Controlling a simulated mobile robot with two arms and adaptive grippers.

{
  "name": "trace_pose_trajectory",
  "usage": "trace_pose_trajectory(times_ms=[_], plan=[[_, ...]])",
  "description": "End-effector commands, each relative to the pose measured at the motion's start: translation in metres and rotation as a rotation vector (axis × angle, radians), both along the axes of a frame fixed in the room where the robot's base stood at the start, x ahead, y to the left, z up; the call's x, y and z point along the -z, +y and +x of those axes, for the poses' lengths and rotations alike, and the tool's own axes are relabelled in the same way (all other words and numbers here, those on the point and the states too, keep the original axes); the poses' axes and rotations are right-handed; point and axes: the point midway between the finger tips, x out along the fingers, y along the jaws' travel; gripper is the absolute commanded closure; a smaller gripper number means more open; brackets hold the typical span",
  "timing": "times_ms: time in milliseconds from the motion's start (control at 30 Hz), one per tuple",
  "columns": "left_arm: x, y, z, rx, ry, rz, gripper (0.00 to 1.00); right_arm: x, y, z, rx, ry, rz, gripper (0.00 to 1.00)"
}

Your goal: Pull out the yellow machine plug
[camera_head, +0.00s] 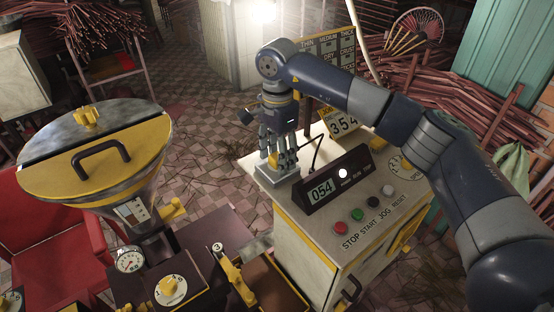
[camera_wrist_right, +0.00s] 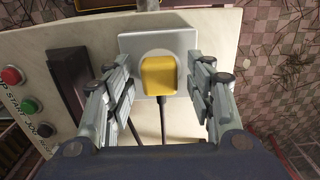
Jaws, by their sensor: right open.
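The yellow plug (camera_head: 273,160) sits in a pale grey socket plate (camera_head: 284,175) at the far left corner of the cream machine's top in the head view. In the right wrist view the plug (camera_wrist_right: 158,76) stands in the middle of the socket plate (camera_wrist_right: 182,46), with a dark cable running from it toward my wrist. My right gripper (camera_head: 281,152) is over the plug, pointing down. Its fingers (camera_wrist_right: 160,88) are open on both sides of the plug, with a visible gap on each side. My left gripper does not show.
The cream machine (camera_head: 385,205) carries a dark display box (camera_head: 333,184) reading 054 close beside the socket. Several coloured buttons (camera_head: 357,214) line its front. A hopper with a yellow-grey lid (camera_head: 95,160) stands at the left. The tiled floor (camera_head: 205,150) between is mostly clear.

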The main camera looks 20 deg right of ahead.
Motion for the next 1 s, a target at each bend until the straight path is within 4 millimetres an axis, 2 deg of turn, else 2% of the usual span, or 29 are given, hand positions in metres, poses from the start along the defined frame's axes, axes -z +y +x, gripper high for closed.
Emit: trace_pose_trajectory(times_ms=[133, 1000], plan=[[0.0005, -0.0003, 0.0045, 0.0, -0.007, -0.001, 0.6, 0.0003, -0.0001, -0.0001, 0.0, 0.0, 0.0, 0.5], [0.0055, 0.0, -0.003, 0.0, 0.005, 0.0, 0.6, 0.0002, -0.0001, -0.0002, 0.0, 0.0, 0.0, 0.5]])
